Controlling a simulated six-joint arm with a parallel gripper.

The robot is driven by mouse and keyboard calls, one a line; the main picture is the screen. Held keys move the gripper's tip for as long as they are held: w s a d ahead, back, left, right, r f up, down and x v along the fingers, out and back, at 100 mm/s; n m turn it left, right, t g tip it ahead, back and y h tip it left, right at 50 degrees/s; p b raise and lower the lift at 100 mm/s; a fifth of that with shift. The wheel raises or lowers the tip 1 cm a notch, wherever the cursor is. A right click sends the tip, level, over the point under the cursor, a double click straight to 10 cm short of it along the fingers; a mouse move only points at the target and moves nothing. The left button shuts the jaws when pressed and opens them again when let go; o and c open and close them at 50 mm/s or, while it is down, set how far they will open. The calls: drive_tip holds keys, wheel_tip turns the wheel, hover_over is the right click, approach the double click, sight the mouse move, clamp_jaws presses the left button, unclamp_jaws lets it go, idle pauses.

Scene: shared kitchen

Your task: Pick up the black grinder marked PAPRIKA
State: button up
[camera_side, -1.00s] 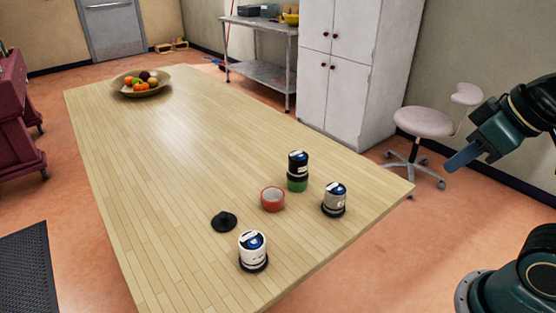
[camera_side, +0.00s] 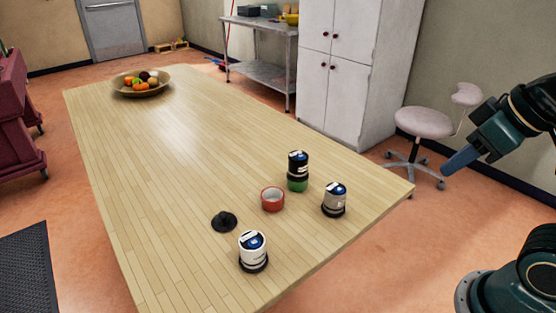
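A black grinder (camera_side: 298,161) stands upright on the wooden table, with a green round piece (camera_side: 297,184) at its foot. I cannot tell whether it sits in or on the green piece. Its label is too small to read, so I cannot confirm PAPRIKA. Two whitish grinders with black bases stand on the table: one to the right (camera_side: 334,197), one nearer the front (camera_side: 253,250). My gripper (camera_side: 458,162) is in the air at the right, beyond the table's right corner and well apart from the grinders. Its fingers overlap in this view, and nothing shows in them.
A red round holder (camera_side: 272,200) stands left of the black grinder, with a black, low, knobbed piece (camera_side: 224,222) farther left. A fruit bowl (camera_side: 141,89) is at the table's far end. The table's middle (camera_side: 185,145) is clear. A stool (camera_side: 422,123) stands behind the right corner.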

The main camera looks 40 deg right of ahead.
drive_tip(key=o, duration=0.9)
drive_tip(key=shift+w+r, duration=0.1)
drive_tip(key=w+a+r+n+g, duration=0.1)
drive_tip(key=w+r+n+g, duration=0.3)
drive_tip(key=w+n, duration=0.8)
drive_tip(key=w+a+f+n, duration=0.1)
drive_tip(key=w+f+n, duration=0.2)
drive_tip(key=w, duration=0.7)
drive_tip(key=w+a+f+n+g, duration=0.1)
drive_tip(key=w+a+f+n, duration=0.1)
drive_tip(key=w, duration=0.8)
drive_tip(key=shift+f+n, duration=0.55)
drive_tip(key=shift+n, duration=0.25)
drive_tip(key=shift+f, duration=0.1)
